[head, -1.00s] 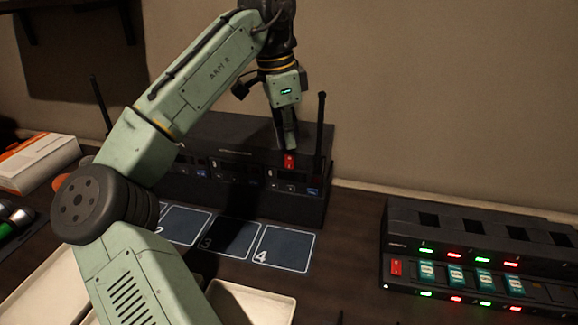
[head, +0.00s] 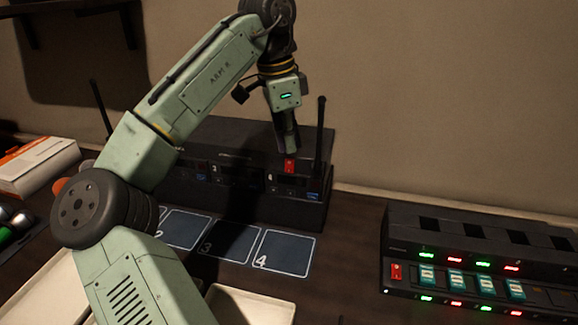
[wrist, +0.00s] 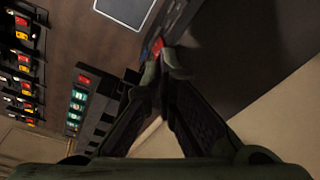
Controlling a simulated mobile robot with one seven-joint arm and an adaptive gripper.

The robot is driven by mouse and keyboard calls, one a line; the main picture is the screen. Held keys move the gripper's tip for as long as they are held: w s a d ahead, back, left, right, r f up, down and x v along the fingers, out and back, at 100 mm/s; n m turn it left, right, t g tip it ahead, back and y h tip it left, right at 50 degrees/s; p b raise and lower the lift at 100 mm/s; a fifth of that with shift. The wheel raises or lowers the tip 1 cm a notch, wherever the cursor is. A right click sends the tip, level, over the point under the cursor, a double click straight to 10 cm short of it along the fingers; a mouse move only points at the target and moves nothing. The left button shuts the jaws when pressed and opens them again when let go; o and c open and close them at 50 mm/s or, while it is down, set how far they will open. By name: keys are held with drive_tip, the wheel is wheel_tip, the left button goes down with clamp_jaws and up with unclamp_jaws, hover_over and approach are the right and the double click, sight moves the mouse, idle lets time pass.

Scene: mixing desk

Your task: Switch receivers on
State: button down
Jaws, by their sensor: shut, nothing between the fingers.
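The black receiver rack (head: 262,207) stands against the wall with two upright antennas. A red switch (head: 290,166) shows at the right receiver, above the mat marked 4. My gripper (head: 289,151) is shut and empty, pointing down just above this switch. The gap is too small to tell whether it touches. In the wrist view, the closed fingertips (wrist: 165,70) are next to the red switch (wrist: 157,46). My arm hides the left part of the rack, so other switches there cannot be seen.
Mats (head: 285,252) with numbers lie before the rack. At the right is a charger (head: 400,232) with red and green lights, teal packs and a red switch. Pale trays (head: 250,306) are in front, and a white and orange box (head: 38,166) is at the left.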

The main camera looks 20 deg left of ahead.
sight(289, 159)
drive_tip(key=shift+f+b, duration=0.4)
drive_tip(key=shift+f, duration=0.35)
idle(0.6)
drive_tip(key=shift+r, duration=0.15)
wheel_tip(289, 159, up, 5)
drive_tip(key=p, duration=0.4)
drive_tip(key=shift+p, duration=0.35)
drive_tip(key=shift+r, duration=0.85)
drive_tip(key=shift+s, duration=0.1)
